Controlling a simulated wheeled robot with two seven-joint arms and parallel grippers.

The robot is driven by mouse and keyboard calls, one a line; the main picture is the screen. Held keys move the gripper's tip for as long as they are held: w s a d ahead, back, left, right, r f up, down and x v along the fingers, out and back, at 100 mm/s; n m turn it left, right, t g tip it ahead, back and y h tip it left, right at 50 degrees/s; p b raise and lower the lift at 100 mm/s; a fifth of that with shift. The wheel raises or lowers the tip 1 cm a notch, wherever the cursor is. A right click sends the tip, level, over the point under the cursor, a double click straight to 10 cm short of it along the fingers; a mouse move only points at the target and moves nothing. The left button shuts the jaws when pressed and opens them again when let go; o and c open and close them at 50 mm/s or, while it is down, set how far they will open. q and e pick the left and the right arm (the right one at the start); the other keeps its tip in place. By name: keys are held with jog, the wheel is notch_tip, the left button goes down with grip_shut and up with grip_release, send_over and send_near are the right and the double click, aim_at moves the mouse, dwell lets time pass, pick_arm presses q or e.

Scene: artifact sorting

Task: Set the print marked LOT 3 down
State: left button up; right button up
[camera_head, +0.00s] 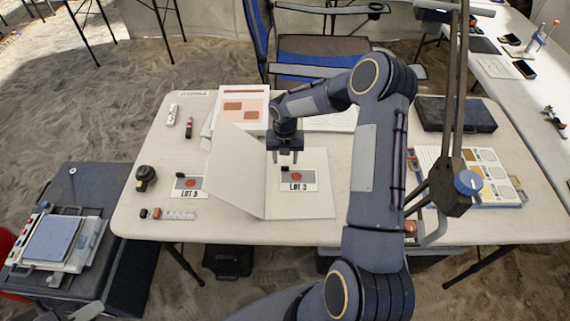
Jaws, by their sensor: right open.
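The print marked LOT 3 (297,187) lies flat on the right-hand page of an open white folder (305,208). It has a grey picture with a reddish round shape and a small black tab at its upper left. My right gripper (284,158) points down just above and behind this print, with its fingers apart and nothing seen between them. Any small gap between fingertips and tab is hard to judge. A similar print (187,194), whose label looks like LOT 5, lies on the table left of the folder.
The white table (150,217) also bears a black round object (145,177), a scale bar (180,215), printed sheets (241,97), a dark case (455,114) and a chart board (482,178). A lamp arm (457,80) rises at right. A blue chair (320,50) stands behind.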

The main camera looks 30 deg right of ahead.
jog(key=s+a+r+m+t, duration=0.1)
jog(key=s+r+m, duration=0.2)
jog(key=r, duration=0.5)
jog(key=s+a+r+m, duration=0.1)
jog(key=s+r+m, duration=0.2)
jog(key=r, duration=0.6)
jog(key=s+a+r+m+t+y, duration=0.2)
jog(key=s+a+m, duration=0.3)
jog(key=s+m, duration=0.6)
jog(key=s+a+r+m+t+y, duration=0.1)
jog(key=s+a+r+m, duration=0.3)
jog(key=s+m, duration=0.8)
jog(key=shift+a+m+t+y+b, duration=0.35)
jog(key=shift+m+t, duration=0.45)
jog(key=shift+m, duration=0.4)
